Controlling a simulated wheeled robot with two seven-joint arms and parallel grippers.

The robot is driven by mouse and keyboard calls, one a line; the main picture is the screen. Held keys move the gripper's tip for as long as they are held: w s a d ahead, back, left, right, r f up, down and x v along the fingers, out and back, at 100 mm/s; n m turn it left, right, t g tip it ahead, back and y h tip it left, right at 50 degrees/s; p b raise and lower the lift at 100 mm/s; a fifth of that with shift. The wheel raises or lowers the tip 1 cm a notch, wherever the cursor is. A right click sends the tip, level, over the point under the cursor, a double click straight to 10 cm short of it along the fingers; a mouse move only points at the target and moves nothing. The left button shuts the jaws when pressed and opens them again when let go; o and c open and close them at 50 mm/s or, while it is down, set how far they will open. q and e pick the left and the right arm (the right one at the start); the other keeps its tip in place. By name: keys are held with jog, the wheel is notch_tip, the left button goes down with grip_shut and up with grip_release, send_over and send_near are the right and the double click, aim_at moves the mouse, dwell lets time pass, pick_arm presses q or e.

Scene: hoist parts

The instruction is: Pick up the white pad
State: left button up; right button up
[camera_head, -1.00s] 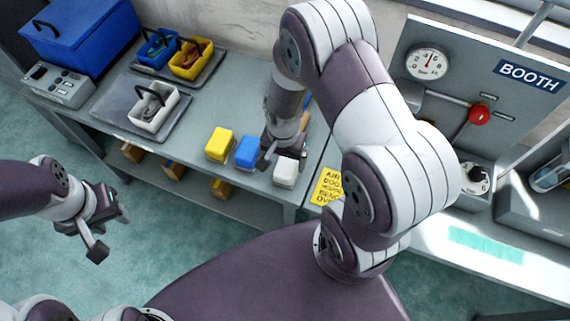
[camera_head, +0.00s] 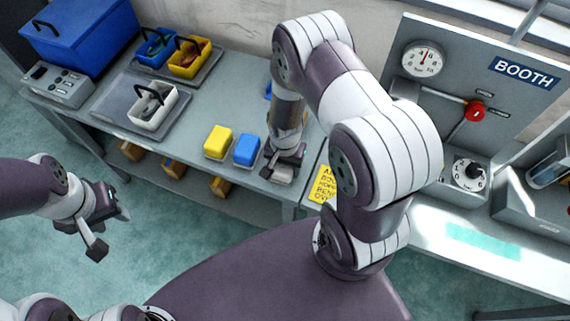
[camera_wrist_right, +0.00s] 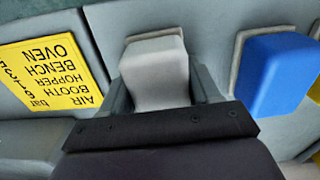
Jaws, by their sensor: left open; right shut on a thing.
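The white pad (camera_wrist_right: 155,68) is a pale block between the fingers of my right gripper (camera_wrist_right: 160,102) in the right wrist view. It stands at a grey base plate on the bench. In the head view my right gripper (camera_head: 283,168) is down at the bench's front edge, right of the blue pad (camera_head: 246,150), and covers most of the white pad. The right gripper is shut on the white pad. My left gripper (camera_head: 108,225) is open and empty, out over the floor left of the bench.
The blue pad also shows close by in the right wrist view (camera_wrist_right: 275,72). A yellow pad (camera_head: 218,142) stands left of it. A yellow sign (camera_head: 322,186) lies to the right. A white bin (camera_head: 152,108), blue bin (camera_head: 153,50) and yellow bin (camera_head: 190,58) stand on trays at the back left.

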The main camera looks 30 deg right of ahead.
jog(key=shift+r, duration=0.1)
jog(key=shift+r, duration=0.25)
jog(key=r, duration=0.2)
jog(key=d+r, duration=0.1)
jog(key=shift+s+r, duration=0.1)
jog(key=shift+r, duration=0.3)
jog(key=s+d+r, duration=0.2)
jog(key=d+r, duration=0.1)
jog(key=d, duration=0.2)
jog(key=s+d+r+b, duration=0.1)
jog(key=s+d+r, duration=0.1)
jog(key=d+r, duration=0.1)
jog(key=shift+s+d+r, duration=0.25)
jog(key=shift+s+d, duration=0.05)
jog(key=shift+d, duration=0.55)
